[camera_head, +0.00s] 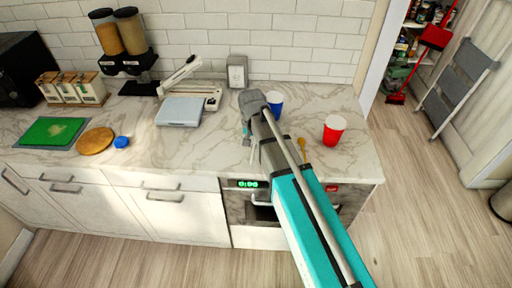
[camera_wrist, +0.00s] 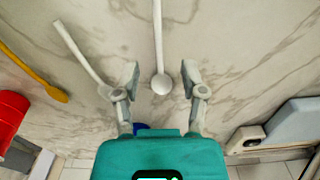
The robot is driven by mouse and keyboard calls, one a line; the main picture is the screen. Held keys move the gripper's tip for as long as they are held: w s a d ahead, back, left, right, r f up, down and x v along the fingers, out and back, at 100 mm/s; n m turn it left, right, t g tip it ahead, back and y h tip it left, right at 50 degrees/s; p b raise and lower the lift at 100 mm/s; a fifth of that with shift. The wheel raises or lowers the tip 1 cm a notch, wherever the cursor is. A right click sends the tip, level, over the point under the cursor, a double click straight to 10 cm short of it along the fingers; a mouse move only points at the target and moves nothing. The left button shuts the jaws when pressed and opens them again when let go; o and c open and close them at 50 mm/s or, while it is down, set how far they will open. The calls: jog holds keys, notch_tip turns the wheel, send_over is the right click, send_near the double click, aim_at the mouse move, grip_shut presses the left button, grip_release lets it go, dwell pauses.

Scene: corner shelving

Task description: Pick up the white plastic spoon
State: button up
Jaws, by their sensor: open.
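The white plastic spoon (camera_wrist: 160,84) lies on the marble counter in the wrist view. Its round bowl is between my two fingertips and its handle runs straight up to the top edge. My gripper (camera_wrist: 160,76) is open, with a gap on each side of the bowl; how high the fingertips are above the counter is hard to tell. In the head view my arm reaches over the counter, and the spoon is mostly hidden or too small to make out clearly.
Another pale utensil (camera_wrist: 80,50) lies just left of the spoon, close to the left finger. Farther left are a yellow-brown spoon (camera_wrist: 38,75) and a red cup (camera_head: 334,130). A blue cup (camera_head: 275,101) stands behind my gripper. A kitchen scale (camera_head: 181,111) is at left.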

aim_at(253, 152)
jog(key=shift+w+f+b, duration=0.15)
jog(key=shift+f+b, duration=2.35)
jog(key=shift+f, duration=0.1)
grip_shut()
